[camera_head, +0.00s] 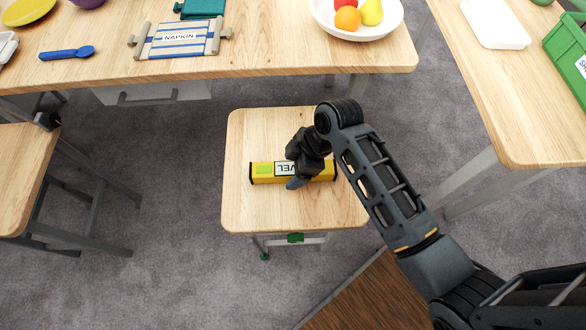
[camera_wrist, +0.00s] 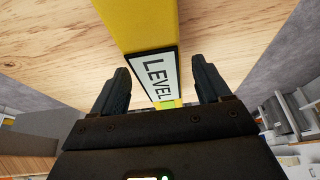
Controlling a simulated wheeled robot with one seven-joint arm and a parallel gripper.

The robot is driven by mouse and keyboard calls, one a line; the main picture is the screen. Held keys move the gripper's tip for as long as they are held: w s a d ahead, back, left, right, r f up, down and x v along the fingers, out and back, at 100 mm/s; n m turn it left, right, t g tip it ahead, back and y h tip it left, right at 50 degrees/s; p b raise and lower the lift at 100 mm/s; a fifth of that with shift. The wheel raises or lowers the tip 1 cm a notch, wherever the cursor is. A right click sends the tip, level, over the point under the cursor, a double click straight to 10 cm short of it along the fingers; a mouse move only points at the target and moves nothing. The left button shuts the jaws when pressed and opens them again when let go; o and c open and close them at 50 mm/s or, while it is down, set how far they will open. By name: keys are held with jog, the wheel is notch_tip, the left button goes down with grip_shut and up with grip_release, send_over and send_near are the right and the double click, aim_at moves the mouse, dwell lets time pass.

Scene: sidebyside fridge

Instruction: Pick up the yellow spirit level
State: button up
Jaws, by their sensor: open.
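The yellow spirit level (camera_head: 264,172) lies flat across the small wooden stool top, long side running left to right. It has black ends, a green patch and a white label reading "LEVEL", partly hidden by my gripper. My gripper (camera_head: 297,178) is over the level's middle. In the wrist view the level (camera_wrist: 140,25) runs between the two black fingers of my gripper (camera_wrist: 162,88), which are apart on either side of its label. I cannot tell whether either finger touches it.
The stool top (camera_head: 245,211) is otherwise clear. A long table (camera_head: 270,60) behind holds a napkin (camera_head: 180,38), a blue spoon (camera_head: 68,53) and a white fruit bowl (camera_head: 385,30). Another table (camera_head: 520,120) on the right holds a green crate (camera_head: 570,50). A wooden seat (camera_head: 22,160) stands left.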

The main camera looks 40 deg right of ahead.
aim_at(289, 167)
jog(key=shift+a+f, duration=0.1)
jog(key=shift+f, duration=0.1)
jog(key=shift+c, duration=0.4)
jog(key=c, duration=1.2)
jog(key=shift+w+r, duration=0.1)
jog(key=shift+r, duration=0.4)
jog(key=r, duration=0.3)
jog(key=shift+d+r, duration=0.35)
jog(key=shift+d, duration=0.05)
jog(key=s+d+r, duration=0.1)
jog(key=d+r, duration=0.1)
jog(key=d, duration=0.1)
jog(key=s+d+r, duration=0.1)
jog(key=d+r, duration=0.1)
jog(key=d, duration=0.1)
jog(key=s+d+r, duration=0.2)
jog(key=d, duration=0.2)
jog(key=shift+s+r, duration=0.1)
jog(key=shift+r, duration=0.1)
